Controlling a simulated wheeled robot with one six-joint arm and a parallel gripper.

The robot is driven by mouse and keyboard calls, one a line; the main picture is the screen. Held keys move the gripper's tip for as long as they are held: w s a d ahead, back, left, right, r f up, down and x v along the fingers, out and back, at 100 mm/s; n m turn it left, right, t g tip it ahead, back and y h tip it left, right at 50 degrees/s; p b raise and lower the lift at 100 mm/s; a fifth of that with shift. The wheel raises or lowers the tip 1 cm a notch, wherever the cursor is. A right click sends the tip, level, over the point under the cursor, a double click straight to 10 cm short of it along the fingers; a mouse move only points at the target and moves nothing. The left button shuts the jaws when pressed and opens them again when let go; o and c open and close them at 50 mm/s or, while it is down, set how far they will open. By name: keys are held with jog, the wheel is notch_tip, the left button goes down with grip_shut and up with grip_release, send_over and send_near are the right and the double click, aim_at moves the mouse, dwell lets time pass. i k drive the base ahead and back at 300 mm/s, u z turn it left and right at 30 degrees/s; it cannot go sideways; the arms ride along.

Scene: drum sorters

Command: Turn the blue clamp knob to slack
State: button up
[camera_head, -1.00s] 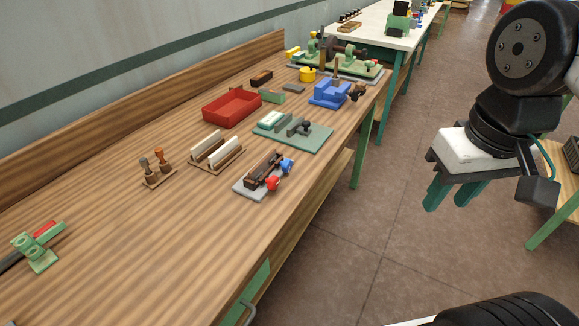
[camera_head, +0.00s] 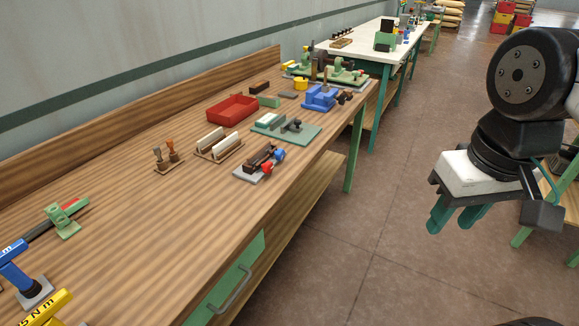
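The blue clamp knob (camera_head: 279,154) sits at the right end of a small dark clamp fixture (camera_head: 258,157), on a grey plate near the bench's front edge. A red knob (camera_head: 266,168) is beside it, closer to me. The knobs are small in view and their turn positions cannot be read. My gripper (camera_head: 456,217) hangs at the right, over the floor and well apart from the bench. Its two teal fingers are apart with nothing between them.
The wooden bench (camera_head: 130,218) also bears a red tray (camera_head: 231,109), a green plate fixture (camera_head: 300,133) and a blue fixture (camera_head: 319,97). Blue (camera_head: 18,268) and yellow (camera_head: 47,308) tools stand at lower left. The floor (camera_head: 375,235) right of the bench is clear.

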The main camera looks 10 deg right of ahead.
aim_at(280, 154)
jog(key=z, duration=0.3)
jog(key=i, duration=0.95)
jog(key=u, duration=0.1)
